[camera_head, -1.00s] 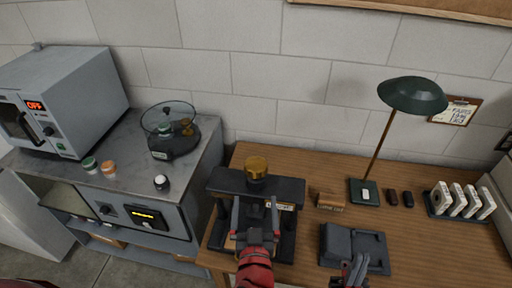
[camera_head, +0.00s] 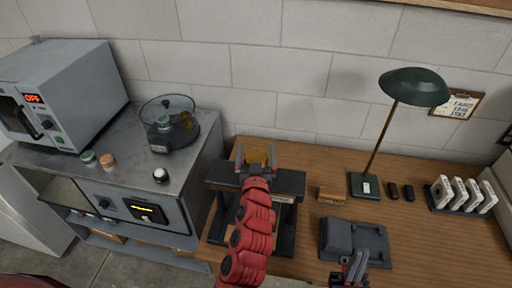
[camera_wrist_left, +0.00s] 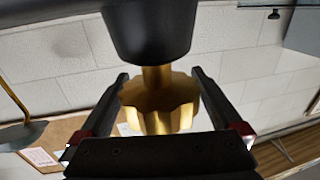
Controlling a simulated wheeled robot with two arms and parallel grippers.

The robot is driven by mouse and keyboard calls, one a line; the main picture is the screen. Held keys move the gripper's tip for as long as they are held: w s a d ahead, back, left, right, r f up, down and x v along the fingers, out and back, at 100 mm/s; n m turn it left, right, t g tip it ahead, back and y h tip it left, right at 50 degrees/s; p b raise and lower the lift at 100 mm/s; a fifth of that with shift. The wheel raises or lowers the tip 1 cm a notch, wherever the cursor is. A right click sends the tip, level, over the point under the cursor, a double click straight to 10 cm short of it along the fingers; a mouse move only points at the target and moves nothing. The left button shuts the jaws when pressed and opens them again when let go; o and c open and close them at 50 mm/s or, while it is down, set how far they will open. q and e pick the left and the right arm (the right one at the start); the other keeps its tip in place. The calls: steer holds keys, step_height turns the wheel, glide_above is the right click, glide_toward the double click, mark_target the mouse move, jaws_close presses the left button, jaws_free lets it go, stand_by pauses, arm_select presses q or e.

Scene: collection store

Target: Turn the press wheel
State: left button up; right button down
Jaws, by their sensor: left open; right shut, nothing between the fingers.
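The brass press wheel (camera_head: 259,156) sits on top of the black press (camera_head: 286,184) on the wooden desk. In the left wrist view the wheel (camera_wrist_left: 158,106) has a scalloped rim and a short brass stem. My left gripper (camera_head: 257,152) is open, with one finger on each side of the wheel. In the left wrist view its fingers (camera_wrist_left: 162,88) stand apart from the rim, with visible gaps. My red left arm hides much of the press's front.
A green desk lamp (camera_head: 364,186) stands further back. The desk's front right is clear.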

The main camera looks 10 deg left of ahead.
arm_select(q)
steer(key=shift+w, duration=0.1)
steer(key=shift+c, duration=0.3)
steer(key=c, duration=1.1)
steer(key=m+h+p, duration=0.1)
steer(key=p, duration=0.1)
steer(key=m+h+p, duration=0.1)
steer(key=h+p, duration=0.1)
steer(key=m+h+p, duration=0.1)
steer(key=p, duration=0.1)
steer(key=shift+d+r+h, duration=0.25)
steer(key=shift+d+h, duration=0.05)
steer(key=shift+h, duration=0.1)
steer(key=shift+c, duration=0.2)
steer(key=shift+d+f+m+h+p, duration=0.15)
steer(key=shift+m+h+p, duration=0.15)
steer(key=shift+h+p, duration=0.2)
steer(key=shift+f, duration=0.1)
